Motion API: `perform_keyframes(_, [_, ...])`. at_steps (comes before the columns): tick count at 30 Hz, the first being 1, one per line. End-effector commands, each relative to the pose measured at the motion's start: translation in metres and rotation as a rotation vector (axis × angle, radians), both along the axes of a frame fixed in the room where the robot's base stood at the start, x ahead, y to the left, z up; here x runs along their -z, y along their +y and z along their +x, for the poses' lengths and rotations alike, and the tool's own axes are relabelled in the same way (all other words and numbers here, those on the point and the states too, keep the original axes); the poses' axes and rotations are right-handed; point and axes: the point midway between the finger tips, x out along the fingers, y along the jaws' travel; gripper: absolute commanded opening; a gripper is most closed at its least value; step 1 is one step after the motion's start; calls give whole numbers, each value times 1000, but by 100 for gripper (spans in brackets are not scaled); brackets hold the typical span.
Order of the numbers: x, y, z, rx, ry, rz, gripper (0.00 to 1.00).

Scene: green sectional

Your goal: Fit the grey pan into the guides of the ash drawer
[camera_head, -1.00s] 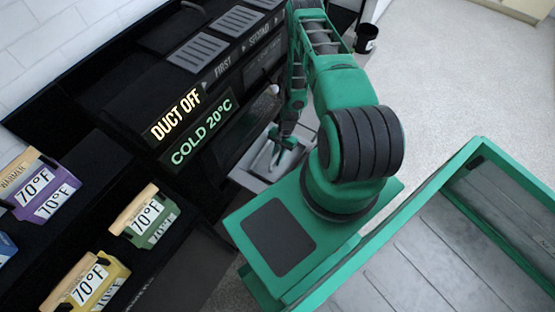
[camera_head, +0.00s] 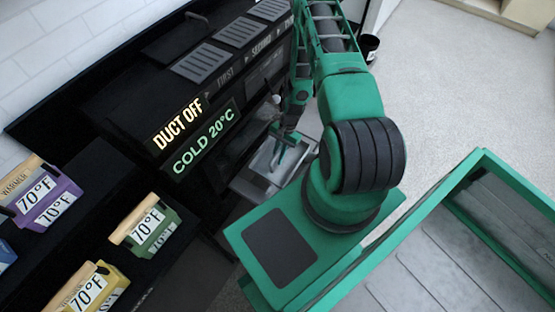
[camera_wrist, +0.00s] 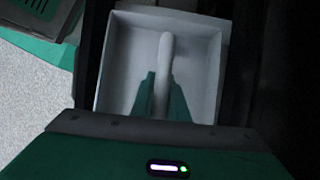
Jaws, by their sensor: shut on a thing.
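The grey pan (camera_wrist: 205,75) is a light, open box with a raised bar handle (camera_wrist: 166,50) along its middle. My gripper (camera_wrist: 163,85) is shut on that handle, one green finger on each side. In the head view the pan (camera_head: 262,160) lies low beside the dark stove front, with my gripper (camera_head: 284,146) reaching down into it. The ash drawer and its guides cannot be clearly told apart in either view. Dark surfaces flank the pan in the wrist view, and I cannot tell whether it touches them.
The black stove (camera_head: 150,95) with lit signs stands to the left. Boxes marked 70°F (camera_head: 145,225) sit on a dark shelf at lower left. A black bin (camera_head: 368,46) stands behind my arm. Pale floor (camera_head: 450,90) is open at upper right.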

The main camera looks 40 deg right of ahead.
Motion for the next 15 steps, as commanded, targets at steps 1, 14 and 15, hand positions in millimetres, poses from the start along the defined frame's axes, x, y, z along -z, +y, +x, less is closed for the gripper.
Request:
perform_keyframes(1, [2, 0, 0, 1, 2, 5, 0])
perform_keyframes(14, [37, 5, -3, 1, 22, 60, 0])
perform_keyframes(15, [40, 5, -3, 0, 24, 65, 0])
